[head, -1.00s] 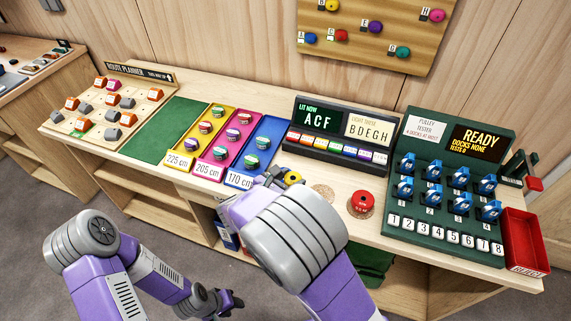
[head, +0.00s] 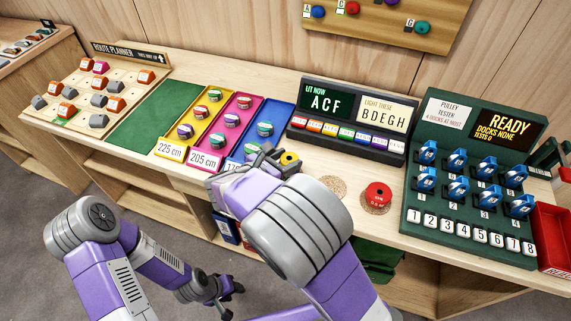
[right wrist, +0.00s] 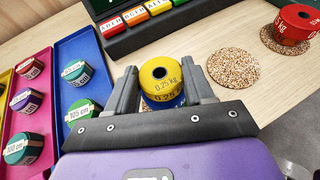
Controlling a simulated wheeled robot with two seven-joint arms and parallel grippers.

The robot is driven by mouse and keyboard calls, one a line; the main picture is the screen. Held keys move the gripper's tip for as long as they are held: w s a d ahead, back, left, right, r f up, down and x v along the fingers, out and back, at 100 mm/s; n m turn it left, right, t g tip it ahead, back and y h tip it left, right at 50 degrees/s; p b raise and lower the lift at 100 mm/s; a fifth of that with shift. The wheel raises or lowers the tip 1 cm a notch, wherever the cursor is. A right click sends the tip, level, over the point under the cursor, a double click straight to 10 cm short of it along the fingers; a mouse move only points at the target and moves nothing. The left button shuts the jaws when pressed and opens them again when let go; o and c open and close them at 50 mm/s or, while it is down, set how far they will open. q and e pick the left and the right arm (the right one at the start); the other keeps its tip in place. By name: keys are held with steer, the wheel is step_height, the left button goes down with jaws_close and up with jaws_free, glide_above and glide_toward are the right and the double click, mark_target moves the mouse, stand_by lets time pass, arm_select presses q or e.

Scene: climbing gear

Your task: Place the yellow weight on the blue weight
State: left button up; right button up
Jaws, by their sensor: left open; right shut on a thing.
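The yellow weight (right wrist: 160,74), marked 0.25 kg, is between the fingers of my right gripper (right wrist: 162,88), which is shut on it. The blue weight (right wrist: 164,102) shows directly under it, mostly hidden; I cannot tell whether the two touch. In the head view the yellow weight (head: 289,159) sits at the tips of my right gripper (head: 272,157), and the arm hides what is below. My left gripper (head: 216,291) is open and empty, low in front of the table.
A red weight (head: 377,196) stands on a round cork mat to the right. An empty cork mat (head: 333,186) lies between. A blue tray (right wrist: 87,70) with holds is left of the gripper. A dark display box (head: 346,120) stands behind, the green pulley tester (head: 470,180) further right.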

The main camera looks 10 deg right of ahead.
steer(key=shift+f, duration=0.1)
steer(key=shift+f, duration=0.1)
steer(key=o, duration=1.2)
steer(key=shift+f, duration=0.1)
steer(key=shift+o, duration=0.2)
steer(key=shift+r, duration=0.25)
steer(key=p+v, duration=0.4)
steer(key=v, duration=0.8)
steer(key=shift+f, duration=0.15)
